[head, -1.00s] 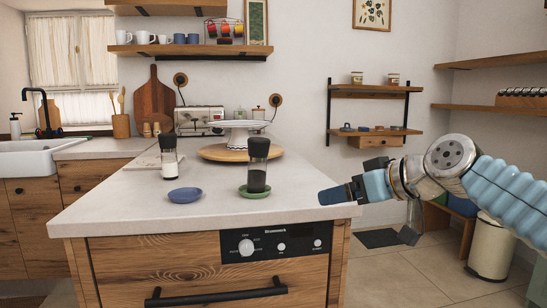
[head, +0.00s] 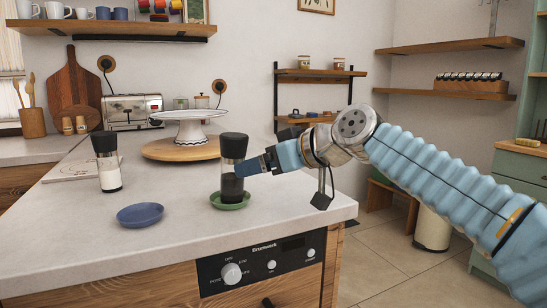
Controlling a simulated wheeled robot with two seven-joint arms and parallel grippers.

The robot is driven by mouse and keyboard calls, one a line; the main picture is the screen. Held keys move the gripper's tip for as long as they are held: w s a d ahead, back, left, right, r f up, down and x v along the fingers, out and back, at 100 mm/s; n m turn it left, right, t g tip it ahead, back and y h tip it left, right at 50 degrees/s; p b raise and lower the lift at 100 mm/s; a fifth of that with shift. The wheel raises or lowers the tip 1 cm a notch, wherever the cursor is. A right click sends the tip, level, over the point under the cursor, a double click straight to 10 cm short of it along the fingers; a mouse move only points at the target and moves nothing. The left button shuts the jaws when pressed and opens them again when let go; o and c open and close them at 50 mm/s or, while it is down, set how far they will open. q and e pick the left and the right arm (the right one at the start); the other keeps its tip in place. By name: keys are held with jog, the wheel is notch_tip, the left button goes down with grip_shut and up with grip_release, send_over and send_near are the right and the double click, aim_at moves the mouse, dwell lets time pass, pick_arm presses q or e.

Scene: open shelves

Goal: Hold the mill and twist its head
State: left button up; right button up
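A pepper mill (head: 232,186) with a black head and dark contents in a clear body stands upright on a green saucer (head: 230,206) near the counter's right side. A second mill (head: 109,172) with a black head and white contents stands to the left, behind a blue saucer (head: 140,214). My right gripper (head: 246,166) reaches in from the right, its dark fingers level with the upper body of the pepper mill, just below its head. The fingertips are at the mill's right side; whether they touch or enclose it, I cannot tell. My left gripper is out of view.
A white cake stand (head: 190,124) on a round wooden board (head: 180,149) stands behind the mills, with a toaster (head: 133,111) farther back. The pale counter (head: 75,240) is clear at the front left. Wall shelves (head: 450,48) are on the right.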

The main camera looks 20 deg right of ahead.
aim_at(230, 172)
jog(key=p+x, duration=0.1)
jog(key=x, duration=0.8)
jog(key=shift+w+a, duration=0.15)
jog(key=c, duration=1.3)
jog(key=shift+o, duration=0.2)
jog(key=shift+w+a+p, duration=0.1)
jog(key=shift+a+p, duration=0.1)
jog(key=shift+p, duration=1.25)
jog(key=o, duration=1)
